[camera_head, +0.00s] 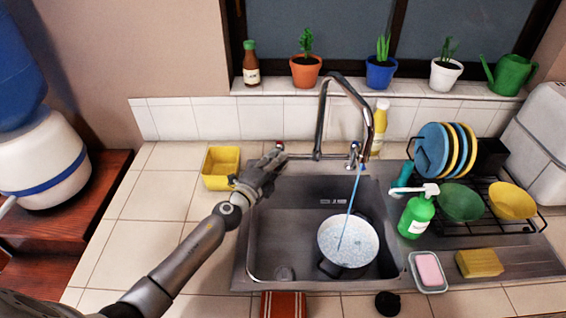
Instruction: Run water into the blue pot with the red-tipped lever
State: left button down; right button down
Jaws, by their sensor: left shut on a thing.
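The pot (362,243) stands in the sink basin. Its inside looks pale and speckled blue, and its outer wall is mostly hidden. A thin blue stream of water (349,208) runs from the spout of the chrome tap (322,115) down into the pot. The red-tipped lever (279,144) is at the left end of the tap, behind the sink. My left gripper (272,160) is shut on this lever, and its fingers hide most of it. A second lever (354,148) with a blue tip is at the tap's right. My right gripper is not in view.
A yellow container (221,165) stands left of my left gripper. A dish rack (510,226) holds plates and bowls.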

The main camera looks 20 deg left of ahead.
pick_arm(q)
jog(key=c, duration=1.4)
grip_release()
jog(key=s, duration=0.4)
jog(key=s+a, duration=0.1)
jog(key=s, duration=0.3)
jog(key=s+a, duration=0.1)
jog(key=s, duration=0.3)
jog(key=shift+a, duration=0.1)
jog(key=shift+w, duration=0.1)
